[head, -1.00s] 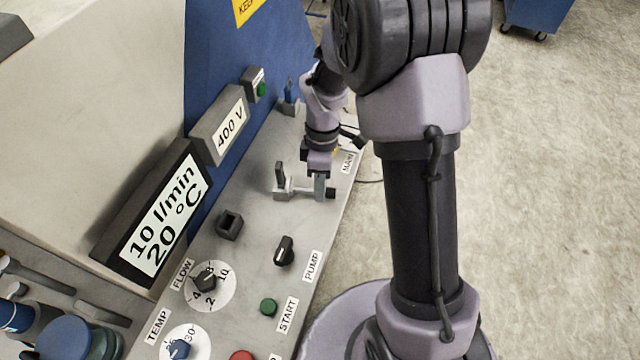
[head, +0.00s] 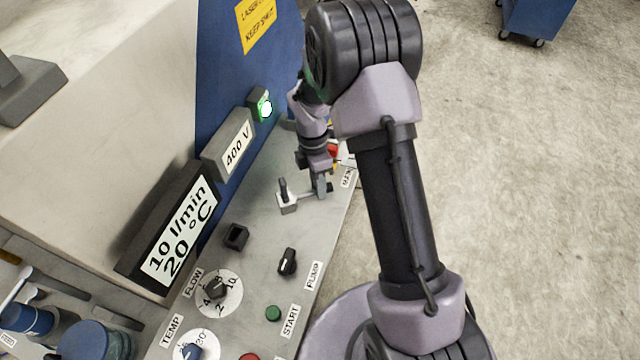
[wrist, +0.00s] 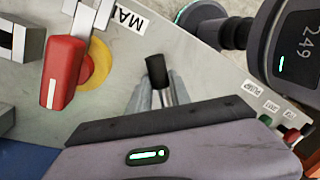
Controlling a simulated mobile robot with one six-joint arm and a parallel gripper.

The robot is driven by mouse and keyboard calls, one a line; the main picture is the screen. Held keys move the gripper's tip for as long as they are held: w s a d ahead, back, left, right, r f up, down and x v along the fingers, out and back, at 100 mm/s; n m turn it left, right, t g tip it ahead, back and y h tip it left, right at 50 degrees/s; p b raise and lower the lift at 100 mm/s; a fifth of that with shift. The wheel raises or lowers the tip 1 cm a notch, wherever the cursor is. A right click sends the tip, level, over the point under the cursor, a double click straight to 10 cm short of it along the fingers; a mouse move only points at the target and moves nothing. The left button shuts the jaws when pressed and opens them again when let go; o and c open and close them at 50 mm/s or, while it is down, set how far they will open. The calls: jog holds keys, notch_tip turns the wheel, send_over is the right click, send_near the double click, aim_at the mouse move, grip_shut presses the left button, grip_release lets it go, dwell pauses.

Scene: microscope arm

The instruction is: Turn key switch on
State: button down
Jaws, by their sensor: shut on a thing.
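My gripper (head: 320,186) is low over the sloping grey control panel (head: 262,262). It is shut on a metal lever with a black tip (wrist: 157,72); the lever stands between the two fingers in the wrist view. A pale switch block with a dark upright piece (head: 286,201) sits just left of the gripper in the head view. I cannot tell whether the held lever belongs to it, nor which part is the key. A green lamp (head: 265,107) above the 400 V display is brightly lit.
A red handle on a yellow disc (wrist: 64,72) is close beside the gripper. The black PUMP knob (head: 287,262), FLOW dial (head: 217,289) and green START button (head: 273,313) are nearer the robot.

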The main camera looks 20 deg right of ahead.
jog(key=shift+w+a+n+h+p, duration=0.15)
jog(key=shift+w+a+n+p, duration=0.1)
jog(key=shift+w+n+p, duration=0.65)
jog(key=shift+w+a+n+h+p, duration=0.2)
jog(key=shift+w+n+p, duration=0.5)
jog(key=shift+n, duration=0.4)
jog(key=c, duration=1.2)
grip_release()
jog(key=p+v, duration=0.4)
jog(key=v, duration=1.3)
jog(key=shift+s+a+r, duration=0.1)
jog(key=shift+r, duration=0.15)
